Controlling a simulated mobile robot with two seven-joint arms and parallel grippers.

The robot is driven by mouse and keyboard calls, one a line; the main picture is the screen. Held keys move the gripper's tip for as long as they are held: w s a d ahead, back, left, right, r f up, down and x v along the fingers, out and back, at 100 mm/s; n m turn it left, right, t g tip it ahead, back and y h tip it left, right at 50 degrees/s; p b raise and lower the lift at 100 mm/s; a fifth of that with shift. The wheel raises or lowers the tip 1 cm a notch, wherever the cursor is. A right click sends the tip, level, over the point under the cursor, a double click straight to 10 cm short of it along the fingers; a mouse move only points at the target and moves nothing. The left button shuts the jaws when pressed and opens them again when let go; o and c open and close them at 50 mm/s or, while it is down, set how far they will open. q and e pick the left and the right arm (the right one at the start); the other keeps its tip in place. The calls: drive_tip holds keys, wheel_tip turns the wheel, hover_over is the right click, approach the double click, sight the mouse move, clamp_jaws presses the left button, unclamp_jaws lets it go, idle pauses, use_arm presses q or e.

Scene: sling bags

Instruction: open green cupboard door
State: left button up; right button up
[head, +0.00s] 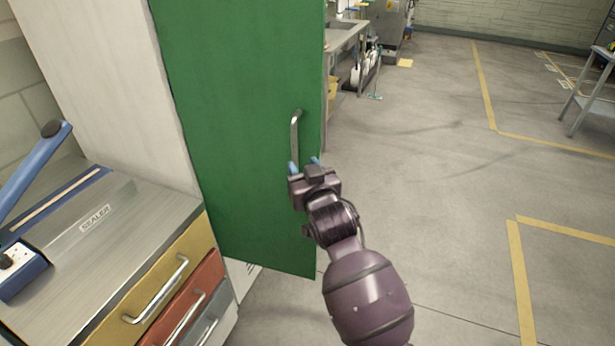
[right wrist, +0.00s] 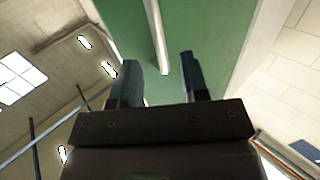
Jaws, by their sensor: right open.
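The green cupboard door (head: 235,120) stands upright left of centre in the head view and fills the upper middle of the right wrist view (right wrist: 215,40). Its metal bar handle (head: 295,135) runs vertically near the door's right edge. In the right wrist view the handle (right wrist: 155,35) reaches down toward the space between the fingers. My right gripper (head: 304,165) is open at the handle's lower end, its blue-tipped fingers on either side of it. I cannot tell whether they touch it. My left gripper is not in view.
A drawer unit with yellow (head: 155,290) and red (head: 195,300) drawers stands at the lower left, with a blue sealer (head: 35,170) on top. A metal bench (head: 345,45) stands beyond the door. The floor (head: 440,180) to the right is clear.

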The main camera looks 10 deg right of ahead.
drive_tip(key=shift+v, duration=1.45)
